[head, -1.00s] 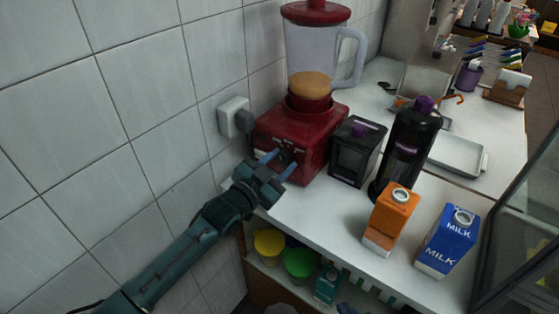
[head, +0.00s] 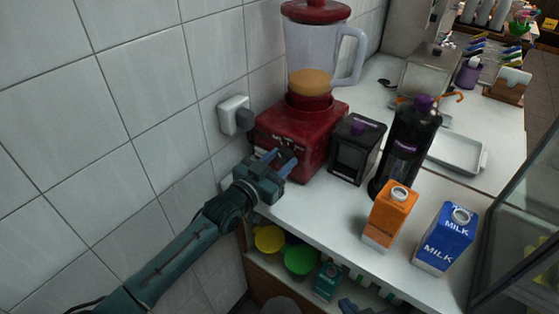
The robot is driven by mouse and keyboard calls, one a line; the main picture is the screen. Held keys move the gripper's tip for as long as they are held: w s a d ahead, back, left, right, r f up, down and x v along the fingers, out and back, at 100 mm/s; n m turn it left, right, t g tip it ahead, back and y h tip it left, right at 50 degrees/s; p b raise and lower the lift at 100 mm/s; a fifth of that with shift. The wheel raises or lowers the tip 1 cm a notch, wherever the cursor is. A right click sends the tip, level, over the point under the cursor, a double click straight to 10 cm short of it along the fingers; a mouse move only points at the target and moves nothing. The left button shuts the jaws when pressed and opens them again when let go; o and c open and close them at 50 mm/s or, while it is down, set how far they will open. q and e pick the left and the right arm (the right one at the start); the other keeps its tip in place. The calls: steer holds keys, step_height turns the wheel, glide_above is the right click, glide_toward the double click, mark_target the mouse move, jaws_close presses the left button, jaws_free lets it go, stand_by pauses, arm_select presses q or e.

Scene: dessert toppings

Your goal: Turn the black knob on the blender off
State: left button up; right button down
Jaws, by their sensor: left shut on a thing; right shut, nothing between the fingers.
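The red blender (head: 318,125) stands on the white counter against the tiled wall, with a clear jug holding some tan liquid. My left gripper (head: 281,160) is at the front face of its base, with its fingers shut on the black knob. The knob is mostly hidden between and behind the fingers, so its angle cannot be read. My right gripper (head: 347,305) shows only in part at the bottom edge, below the counter, and is shut and empty.
A black container (head: 356,150), a dark bottle (head: 406,148), an orange carton (head: 390,215) and a blue milk carton (head: 447,240) stand right of the blender. A wall socket (head: 233,115) is on the left. Yellow (head: 268,239) and green (head: 301,260) tubs sit on the shelf below.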

arm_select(q)
steer(key=o, duration=1)
steer(key=shift+b+v, duration=0.3)
steer(key=shift+v, duration=6.3)
steer(key=s+a+f+n+g+y, duration=0.1)
steer(key=s+a+f+y, duration=0.1)
steer(key=s+f, duration=0.3)
steer(key=s+a+f+n+g+y, duration=0.1)
steer(key=s+a+f+n+y, duration=0.1)
steer(key=s+f, duration=0.3)
steer(key=s+a+f+n+g+y+p, duration=0.1)
steer(key=s+a+f+n+g+y, duration=0.1)
steer(key=s+f, duration=0.3)
steer(key=shift+s+a+f+y, duration=0.15)
steer(key=shift+s+y, duration=0.45)
steer(key=shift+s, duration=0.55)
